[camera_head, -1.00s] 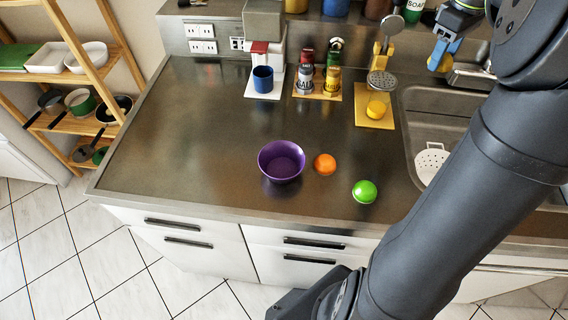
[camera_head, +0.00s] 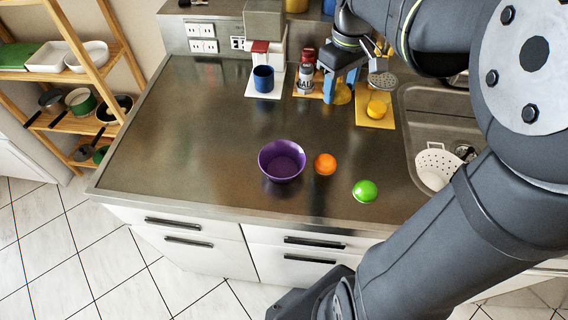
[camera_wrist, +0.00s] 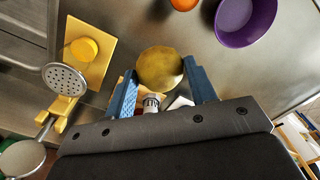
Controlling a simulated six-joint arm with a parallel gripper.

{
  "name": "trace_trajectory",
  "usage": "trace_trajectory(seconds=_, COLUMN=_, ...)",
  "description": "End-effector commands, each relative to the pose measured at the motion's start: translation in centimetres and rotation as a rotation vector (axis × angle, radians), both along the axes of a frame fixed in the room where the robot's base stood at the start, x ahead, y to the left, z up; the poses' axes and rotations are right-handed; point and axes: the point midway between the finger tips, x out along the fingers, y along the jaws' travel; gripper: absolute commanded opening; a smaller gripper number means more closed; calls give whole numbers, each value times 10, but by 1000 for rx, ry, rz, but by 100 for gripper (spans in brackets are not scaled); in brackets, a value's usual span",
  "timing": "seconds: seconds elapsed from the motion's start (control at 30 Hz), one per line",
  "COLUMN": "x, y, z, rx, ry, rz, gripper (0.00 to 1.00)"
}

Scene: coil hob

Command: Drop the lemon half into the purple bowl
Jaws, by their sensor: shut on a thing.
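The purple bowl (camera_head: 282,161) stands upright on the steel counter and looks empty. The wrist view also shows part of it (camera_wrist: 245,20) at the top right. My gripper (camera_head: 341,85) is above the back of the counter, beyond the bowl and to its right. Its blue fingers are shut on the yellow lemon half (camera_wrist: 160,69), whose rounded side faces the wrist camera.
An orange (camera_head: 325,164) and a green lime (camera_head: 365,191) lie right of the bowl. A blue cup (camera_head: 263,79), shakers (camera_head: 306,75) and a yellow board (camera_head: 374,121) with a yellow round thing stand at the back. The sink is at right. The counter left of the bowl is clear.

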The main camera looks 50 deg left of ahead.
Motion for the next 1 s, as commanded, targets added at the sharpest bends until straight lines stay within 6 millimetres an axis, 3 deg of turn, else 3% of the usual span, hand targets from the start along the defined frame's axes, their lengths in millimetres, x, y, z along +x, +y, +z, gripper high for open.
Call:
trace_trajectory(seconds=0.03, x=-22, y=3, z=-5, rx=-1, ry=1, rz=11, gripper=25)
trace_trajectory(seconds=0.2, x=-82, y=2, z=-24, rx=-1, ry=1, rz=10, gripper=25)
trace_trajectory(seconds=0.4, x=-131, y=-7, z=-40, rx=0, ry=0, rz=6, gripper=25)
trace_trajectory(seconds=0.6, x=-152, y=-13, z=-48, rx=0, ry=0, rz=2, gripper=25)
trace_trajectory(seconds=1.0, x=-153, y=-14, z=-87, rx=-3, ry=1, rz=-1, gripper=25)
